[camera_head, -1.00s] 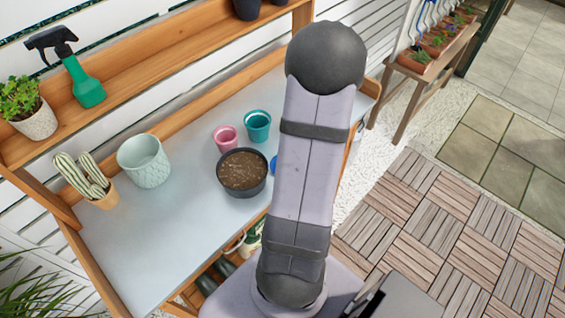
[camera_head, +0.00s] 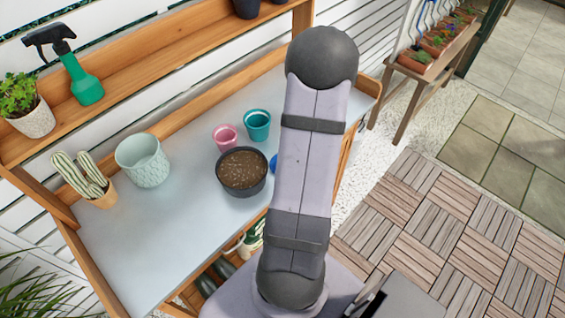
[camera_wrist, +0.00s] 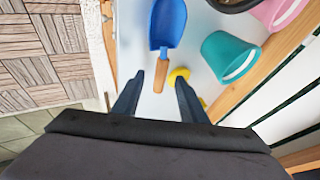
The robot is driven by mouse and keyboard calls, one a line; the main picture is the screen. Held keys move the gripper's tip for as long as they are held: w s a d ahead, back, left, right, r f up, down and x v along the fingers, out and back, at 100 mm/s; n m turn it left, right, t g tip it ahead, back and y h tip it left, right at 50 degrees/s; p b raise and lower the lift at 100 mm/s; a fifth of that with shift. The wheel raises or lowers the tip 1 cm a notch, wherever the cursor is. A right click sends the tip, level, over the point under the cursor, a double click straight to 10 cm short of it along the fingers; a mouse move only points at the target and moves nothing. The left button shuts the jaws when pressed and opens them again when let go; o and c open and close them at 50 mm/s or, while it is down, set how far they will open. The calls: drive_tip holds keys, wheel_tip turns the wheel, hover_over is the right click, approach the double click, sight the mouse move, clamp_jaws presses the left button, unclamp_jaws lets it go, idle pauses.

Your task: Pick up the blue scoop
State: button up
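The blue scoop (camera_wrist: 168,24) with a wooden handle (camera_wrist: 161,76) lies on the bench top in the wrist view, its handle pointing toward my gripper. In the head view only a small blue edge (camera_head: 273,164) of it shows beside my arm. My gripper (camera_wrist: 160,82) is open, its two dark fingers spread apart. The handle's end appears between the fingertips in the picture, and nothing is held. I cannot tell how far above the handle the fingers are. The gripper is hidden behind my arm in the head view.
A teal pot (camera_head: 257,125), a pink pot (camera_head: 226,138) and a dark pot of soil (camera_head: 242,172) stand close to the scoop. A yellow thing (camera_wrist: 179,75) lies beside the handle. The bench top (camera_head: 180,230) is bare at the front left.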

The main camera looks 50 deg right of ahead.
drive_tip(key=shift+x, duration=1.75)
clamp_jaws()
drive_tip(key=shift+r, duration=0.1)
wheel_tip(320, 180, up, 10)
drive_tip(key=p, duration=0.5)
